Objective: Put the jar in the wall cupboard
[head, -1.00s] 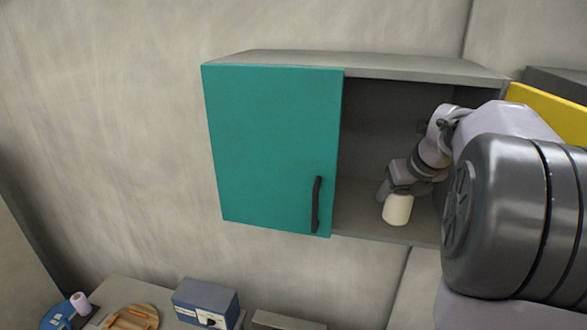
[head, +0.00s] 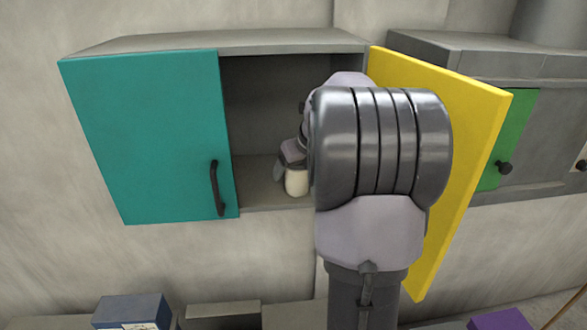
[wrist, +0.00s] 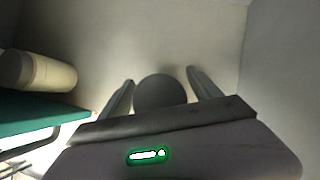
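The jar (head: 297,182), pale cream, stands upright on the shelf of the wall cupboard (head: 298,44), in the open half. My gripper (wrist: 160,76) is inside the cupboard just above it; in the head view my arm hides most of it. In the wrist view its two fingers are spread on either side of a dark round top (wrist: 160,92), apparently the jar's, with small gaps. The teal door (head: 150,140) covers the cupboard's left half. The yellow door (head: 450,130) stands swung open at the right.
In the wrist view a second cream cylinder (wrist: 38,72) stands at the left, near the teal door's edge. A grey cabinet with a green door (head: 512,135) adjoins on the right. A blue box (head: 132,311) and a purple thing (head: 502,320) lie below.

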